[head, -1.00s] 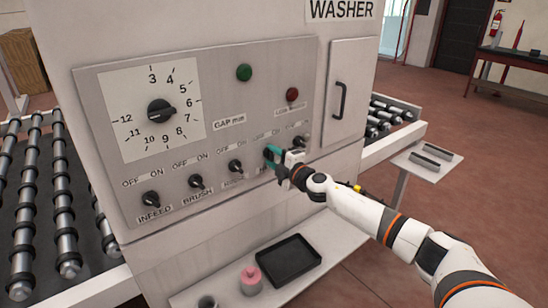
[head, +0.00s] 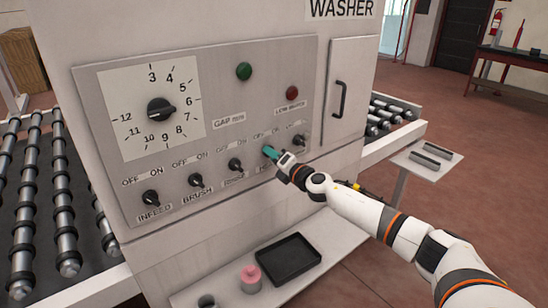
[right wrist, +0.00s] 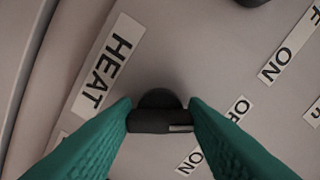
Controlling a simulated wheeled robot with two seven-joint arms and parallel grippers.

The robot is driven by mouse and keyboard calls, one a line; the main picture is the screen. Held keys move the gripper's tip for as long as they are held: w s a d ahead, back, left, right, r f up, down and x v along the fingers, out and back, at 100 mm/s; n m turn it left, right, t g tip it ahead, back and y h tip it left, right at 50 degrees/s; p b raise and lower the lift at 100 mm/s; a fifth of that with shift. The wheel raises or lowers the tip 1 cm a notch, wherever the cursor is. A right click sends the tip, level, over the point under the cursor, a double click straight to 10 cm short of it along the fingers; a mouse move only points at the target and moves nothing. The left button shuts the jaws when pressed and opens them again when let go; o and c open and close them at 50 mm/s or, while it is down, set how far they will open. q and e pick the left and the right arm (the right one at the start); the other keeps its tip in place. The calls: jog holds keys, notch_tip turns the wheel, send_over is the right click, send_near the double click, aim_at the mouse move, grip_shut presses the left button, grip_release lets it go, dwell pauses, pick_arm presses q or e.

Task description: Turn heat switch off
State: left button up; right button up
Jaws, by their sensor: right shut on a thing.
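The heat switch (right wrist: 160,118) is a black rotary knob in the right wrist view, beside the HEAT label (right wrist: 105,65). Its pale mark points right, between the OFF label (right wrist: 238,108) and the ON label (right wrist: 190,160). I cannot tell its exact setting. My right gripper (right wrist: 160,125) has its teal fingers against both ends of the knob's bar and is shut on it. In the head view my right gripper (head: 270,152) is at the washer panel (head: 215,130) and hides most of this switch. My left gripper is not in view.
Neighbouring knobs are the rinse knob (head: 235,165), the brush knob (head: 196,180) and another knob (head: 299,140) close to the right. A shelf below holds a black tray (head: 288,260) and a pink-topped container (head: 251,278). A door handle (head: 340,99) sticks out at right.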

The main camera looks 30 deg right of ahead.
jog(key=shift+f, duration=0.1)
dwell(0.4)
jog(key=o, duration=1)
jog(key=shift+c, duration=0.2)
jog(key=s+b, duration=0.4)
jog(key=s, duration=0.8)
jog(key=shift+d+b, duration=0.35)
jog(key=shift+d, duration=0.1)
